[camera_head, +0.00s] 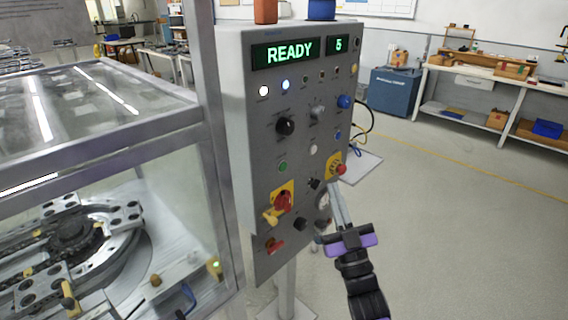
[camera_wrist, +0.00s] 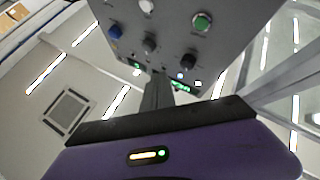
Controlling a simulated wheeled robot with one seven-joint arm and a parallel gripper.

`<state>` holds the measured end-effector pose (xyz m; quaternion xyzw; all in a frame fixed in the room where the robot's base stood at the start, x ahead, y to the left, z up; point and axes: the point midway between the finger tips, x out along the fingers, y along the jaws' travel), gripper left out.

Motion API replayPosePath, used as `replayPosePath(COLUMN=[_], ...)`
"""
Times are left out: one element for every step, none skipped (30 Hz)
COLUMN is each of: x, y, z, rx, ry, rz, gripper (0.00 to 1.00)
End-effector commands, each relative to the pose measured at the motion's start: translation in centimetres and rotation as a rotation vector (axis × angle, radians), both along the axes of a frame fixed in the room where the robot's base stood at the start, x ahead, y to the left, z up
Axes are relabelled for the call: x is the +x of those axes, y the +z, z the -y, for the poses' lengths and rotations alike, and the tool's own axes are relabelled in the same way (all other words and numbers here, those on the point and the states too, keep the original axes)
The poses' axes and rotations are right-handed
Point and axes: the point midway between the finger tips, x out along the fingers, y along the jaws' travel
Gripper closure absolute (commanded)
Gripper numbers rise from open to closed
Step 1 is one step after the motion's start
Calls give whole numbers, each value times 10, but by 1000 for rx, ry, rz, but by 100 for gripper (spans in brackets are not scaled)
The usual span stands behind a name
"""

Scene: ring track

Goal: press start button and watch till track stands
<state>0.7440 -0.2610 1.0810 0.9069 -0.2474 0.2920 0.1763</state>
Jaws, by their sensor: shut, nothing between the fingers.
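The grey control panel (camera_head: 255,200) stands upright; its display (camera_head: 287,53) reads READY and a smaller one (camera_head: 338,44) reads 5. A green button (camera_head: 282,167), perhaps start, sits left of a white button (camera_head: 313,150). In the wrist view the green button (camera_wrist: 202,22) is at the upper right, upside down. The ring track (camera_head: 75,235) lies inside the clear enclosure at left; its motion cannot be judged. My gripper (camera_head: 335,190) is shut and empty, before the panel's lower right edge. Its fingers (camera_wrist: 157,92) point at the panel, apart from the green button.
The panel also carries a red mushroom button (camera_head: 340,169) on yellow, a red rotary switch (camera_head: 283,201) and several knobs. White (camera_head: 264,91) and blue (camera_head: 285,85) lamps glow. A metal post (camera_head: 208,120) stands between enclosure and panel. The floor at right is clear.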

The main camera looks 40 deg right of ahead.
Motion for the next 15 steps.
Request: replayPosePath(x=[7, 10, 16, 20, 24, 26, 26, 26, 25, 24, 23, 23, 23, 23, 23], y=[7, 10, 10, 9, 6, -1, -5, -6, -5, -3, -2, -2, -1, -2, -2], z=[8, 11, 11, 10, 6, 1, -2, -5, -7, -9, -10, -10, -10, -10, -10], rx=[-30, -46, -67, -80, -90, -96, -98, -103, -110, -114, -115, -115, -115, -113, -113], ry=[2, 7, 19, 31, 47, 64, 73, 81, 88, 93, 97, 100, 101, 102, 102], rz=[10, 17, 22, 24, 26, 23, 23, 26, 33, 38, 43, 46, 48, 47, 47], gripper=[100, 100, 100, 100, 100, 100, 100, 100, 100, 100, 100, 100, 100, 100, 100])
